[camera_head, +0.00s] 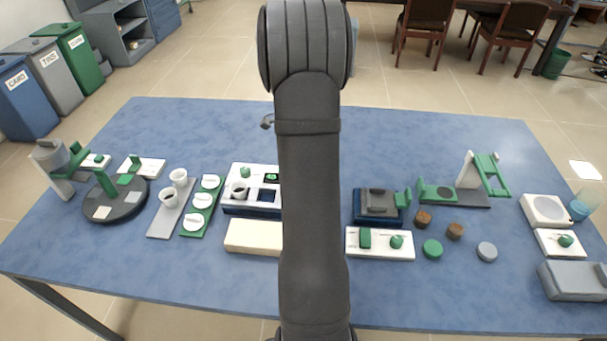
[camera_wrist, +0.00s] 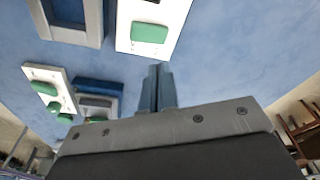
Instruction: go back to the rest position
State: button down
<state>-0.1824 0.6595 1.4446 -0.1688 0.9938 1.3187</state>
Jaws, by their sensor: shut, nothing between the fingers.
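My gripper (camera_wrist: 157,72) shows in the wrist view with its two fingers together and nothing between them. It points over the blue tabletop (camera_wrist: 215,65), apart from the things around it. In the head view my raised arm runs up the middle of the picture, and the gripper itself is hidden there.
The blue table (camera_head: 420,130) has a clear back half. To the right are a dark block (camera_head: 378,204), several round pucks (camera_head: 432,249) and a grey box (camera_head: 575,281).

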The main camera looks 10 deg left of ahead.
notch_tip(320, 180, down, 7)
jog(key=shift+r, duration=0.1)
dwell(0.6)
jog(key=shift+r, duration=0.1)
jog(key=shift+r, duration=4.1)
jog(key=a+f+n, duration=0.3)
jog(key=a+n, duration=0.4)
jog(key=n, duration=0.3)
jog(key=shift+w+a+n+y, duration=0.25)
jog(key=shift+a+n+y, duration=0.15)
jog(key=shift+f, duration=0.1)
jog(key=c, duration=2.1)
grip_release()
